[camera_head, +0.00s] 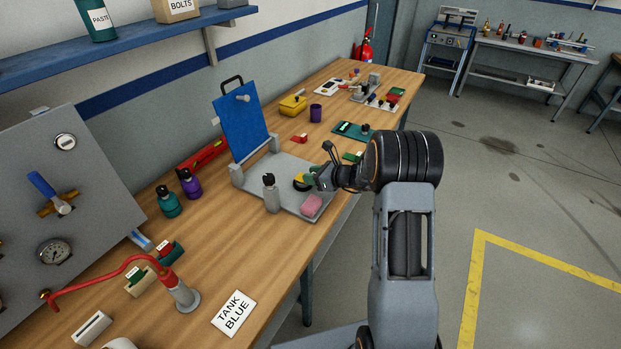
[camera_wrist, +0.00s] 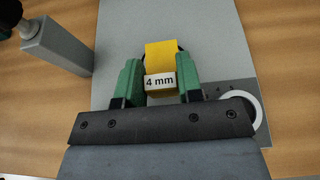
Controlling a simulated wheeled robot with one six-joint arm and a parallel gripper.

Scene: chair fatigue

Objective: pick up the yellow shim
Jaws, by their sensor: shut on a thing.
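The yellow shim (camera_wrist: 161,56) is a small yellow block with a white label reading "4 mm". In the wrist view it sits between the two green fingertips of my gripper (camera_wrist: 160,84), which is shut on it. In the head view my gripper (camera_head: 310,178) is low over the grey plate on the workbench, and a bit of yellow (camera_head: 299,182) shows beside its fingertips. I cannot tell whether the shim still touches the plate.
A white ring (camera_wrist: 239,109) lies right of my gripper.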

